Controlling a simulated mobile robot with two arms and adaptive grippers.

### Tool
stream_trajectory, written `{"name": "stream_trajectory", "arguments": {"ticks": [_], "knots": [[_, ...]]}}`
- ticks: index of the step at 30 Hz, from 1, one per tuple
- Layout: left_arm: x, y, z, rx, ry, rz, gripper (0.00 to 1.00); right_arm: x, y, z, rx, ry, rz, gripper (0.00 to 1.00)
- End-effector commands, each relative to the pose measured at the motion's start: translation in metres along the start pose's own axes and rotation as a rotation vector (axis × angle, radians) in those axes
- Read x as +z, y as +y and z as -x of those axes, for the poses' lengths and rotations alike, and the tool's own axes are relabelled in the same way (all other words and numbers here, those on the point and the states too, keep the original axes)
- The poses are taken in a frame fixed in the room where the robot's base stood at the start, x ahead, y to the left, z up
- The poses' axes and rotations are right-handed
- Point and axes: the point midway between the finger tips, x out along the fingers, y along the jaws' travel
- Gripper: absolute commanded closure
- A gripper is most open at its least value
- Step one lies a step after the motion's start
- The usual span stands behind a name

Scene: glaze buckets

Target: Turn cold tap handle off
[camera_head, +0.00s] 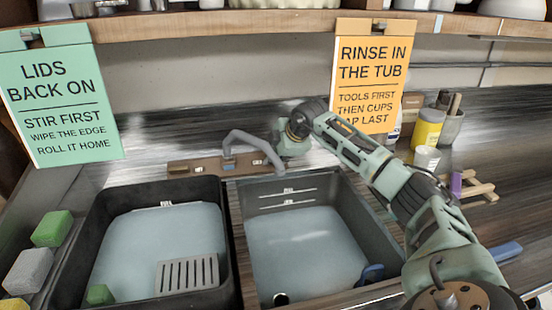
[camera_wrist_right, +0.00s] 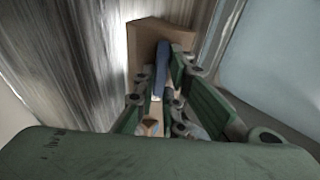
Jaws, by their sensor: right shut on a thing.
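The tap's grey curved spout (camera_head: 258,141) rises from a brown base block (camera_head: 200,167) behind the two basins. My right gripper (camera_head: 290,146) is at the right end of the block, beside the spout's tip. In the right wrist view, the blue cold tap handle (camera_wrist_right: 161,68) lies between the fingers of my right gripper (camera_wrist_right: 159,96), in front of the brown block's end. The fingers are shut on it. My left gripper is not in view.
A black tub (camera_head: 232,265) and a grey basin (camera_head: 375,225) hold pale water in front of the tap. Signs hang from the shelf (camera_head: 240,22) above. A yellow container (camera_head: 428,130) and a white cup (camera_head: 427,158) stand right of my right arm.

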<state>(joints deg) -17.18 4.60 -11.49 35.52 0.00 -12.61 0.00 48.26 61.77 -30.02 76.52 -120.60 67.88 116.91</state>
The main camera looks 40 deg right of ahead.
Motion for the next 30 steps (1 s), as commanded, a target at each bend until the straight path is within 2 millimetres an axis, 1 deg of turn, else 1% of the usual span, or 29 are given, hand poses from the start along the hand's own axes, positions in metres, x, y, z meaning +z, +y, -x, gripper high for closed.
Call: {"name": "stream_trajectory", "arguments": {"ticks": [13, 14, 20, 30], "knots": [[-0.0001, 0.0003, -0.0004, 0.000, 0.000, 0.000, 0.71, 0.0008, 0.0011, 0.0009, 0.004, -0.001, -0.014, 1.00], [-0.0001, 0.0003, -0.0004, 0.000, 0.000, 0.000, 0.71, 0.0008, 0.0011, 0.0009, 0.004, -0.001, -0.014, 0.88], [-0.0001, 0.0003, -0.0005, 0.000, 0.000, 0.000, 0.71, 0.0006, 0.0008, 0.0006, 0.003, 0.000, -0.012, 0.71], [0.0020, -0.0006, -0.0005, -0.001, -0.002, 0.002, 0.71, -0.0003, 0.0023, 0.0024, 0.003, 0.000, -0.011, 0.71]]}}
